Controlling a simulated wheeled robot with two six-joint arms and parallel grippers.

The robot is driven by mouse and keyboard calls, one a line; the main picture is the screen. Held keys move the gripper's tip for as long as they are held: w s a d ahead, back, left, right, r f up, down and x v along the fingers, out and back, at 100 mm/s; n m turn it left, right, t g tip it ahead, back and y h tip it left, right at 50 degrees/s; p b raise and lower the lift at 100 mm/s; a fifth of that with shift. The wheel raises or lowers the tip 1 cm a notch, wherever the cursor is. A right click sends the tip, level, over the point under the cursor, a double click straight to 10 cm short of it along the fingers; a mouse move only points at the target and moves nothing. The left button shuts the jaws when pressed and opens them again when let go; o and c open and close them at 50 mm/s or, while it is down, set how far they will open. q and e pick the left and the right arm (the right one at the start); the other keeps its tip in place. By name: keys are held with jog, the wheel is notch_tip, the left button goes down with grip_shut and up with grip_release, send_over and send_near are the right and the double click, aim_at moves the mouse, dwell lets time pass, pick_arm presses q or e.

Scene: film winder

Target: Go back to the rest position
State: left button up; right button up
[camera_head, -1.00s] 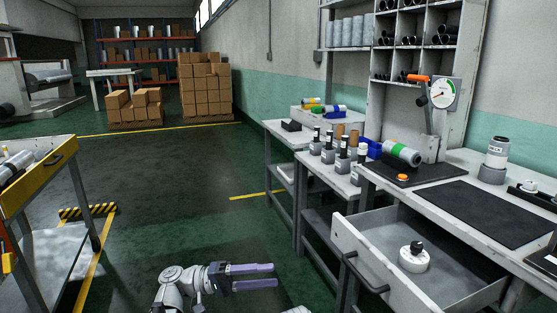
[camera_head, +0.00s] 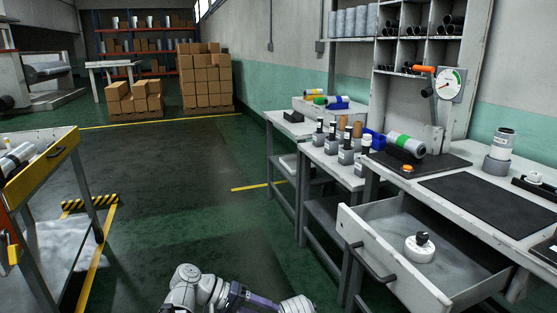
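My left arm comes in at the bottom edge, and the purple part of my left gripper (camera_head: 250,299) shows low in the picture, above the floor. Its fingertips are cut off or hidden, so I cannot tell whether it is open or shut. A white rounded arm part (camera_head: 297,305) of mine shows beside it at the bottom edge. My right gripper is not in view. The open drawer (camera_head: 365,238) of the workbench is to the right, apart from the gripper, with a white round object with a black knob (camera_head: 420,247) in it.
The workbench bears a dark mat (camera_head: 490,210), a roll with a green band (camera_head: 405,145) and a dial gauge (camera_head: 449,84). A smaller table with several bottles (camera_head: 346,150) stands behind. A yellow-edged cart (camera_head: 45,165) is at left. The floor between is free.

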pick_arm(q)
jog(key=s+a+f+t+y+p, duration=0.1)
jog(key=a+f+y, duration=0.4)
jog(key=a+y, duration=0.15)
jog(key=s+a+f+y, duration=0.2)
jog(key=a+f+y, duration=0.35)
jog(key=a, duration=0.25)
jog(key=s+d+r+m+p, duration=0.1)
jog(key=s+d+r+p, duration=0.1)
jog(key=r+p, duration=1)
jog(key=s+d+r+m+y+p, duration=0.1)
jog(key=d+r+p, duration=0.4)
jog(key=r+p, duration=0.7)
jog(key=s+d+r+m+g+p, duration=0.1)
jog(key=d+r+p, duration=0.3)
jog(key=r+p, duration=0.8)
jog(key=shift+s+m, duration=0.5)
jog(key=shift+s, duration=0.3)
